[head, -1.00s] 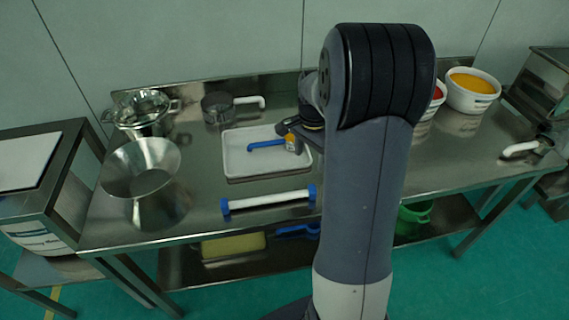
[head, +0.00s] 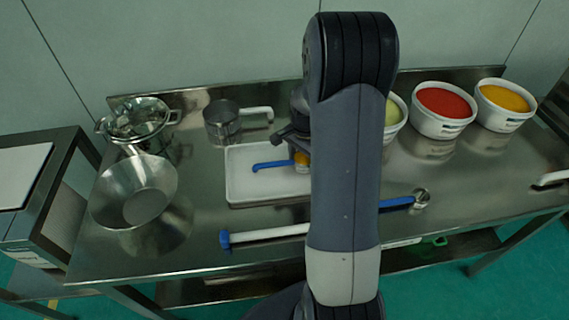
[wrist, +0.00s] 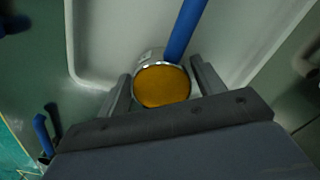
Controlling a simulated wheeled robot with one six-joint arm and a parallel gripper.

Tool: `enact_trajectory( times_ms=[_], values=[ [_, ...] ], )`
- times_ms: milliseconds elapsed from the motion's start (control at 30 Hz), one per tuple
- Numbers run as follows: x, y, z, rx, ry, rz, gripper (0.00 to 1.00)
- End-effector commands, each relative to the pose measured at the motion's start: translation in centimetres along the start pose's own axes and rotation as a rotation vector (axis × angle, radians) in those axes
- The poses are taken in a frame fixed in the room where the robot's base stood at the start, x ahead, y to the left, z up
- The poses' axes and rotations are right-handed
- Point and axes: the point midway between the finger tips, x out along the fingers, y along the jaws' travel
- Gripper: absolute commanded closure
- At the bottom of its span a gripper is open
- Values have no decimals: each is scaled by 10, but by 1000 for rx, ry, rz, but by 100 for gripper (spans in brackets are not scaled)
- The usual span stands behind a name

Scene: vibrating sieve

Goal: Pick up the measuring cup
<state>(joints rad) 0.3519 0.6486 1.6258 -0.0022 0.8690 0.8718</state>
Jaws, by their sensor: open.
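The measuring cup is a small metal cup filled with orange material (wrist: 163,87), with a blue handle (head: 272,165). It is in the white tray (head: 236,187) on the steel table. In the wrist view its blue handle (wrist: 186,28) points away from my gripper. My gripper (wrist: 164,80) is open, with one finger on each side of the cup. I cannot tell whether the fingers touch it. In the head view my arm hides most of the gripper and part of the cup.
A metal pan with a white handle (head: 221,122) stands behind the tray. A metal funnel-shaped bowl (head: 135,190) is at left. A white roller-like bar (head: 268,233) lies in front. Red (head: 443,108) and orange (head: 505,105) tubs stand at right. The table between tray and bowl is clear.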

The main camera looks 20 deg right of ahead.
Motion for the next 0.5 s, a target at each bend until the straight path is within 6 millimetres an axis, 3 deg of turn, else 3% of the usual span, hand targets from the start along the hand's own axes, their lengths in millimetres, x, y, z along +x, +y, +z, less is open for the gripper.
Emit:
enact_trajectory(
  times_ms=[100,500],
  values=[
    [0,0,0,0,0,0,35],
    [-1,0,0,0,0,0,68]
  ],
)
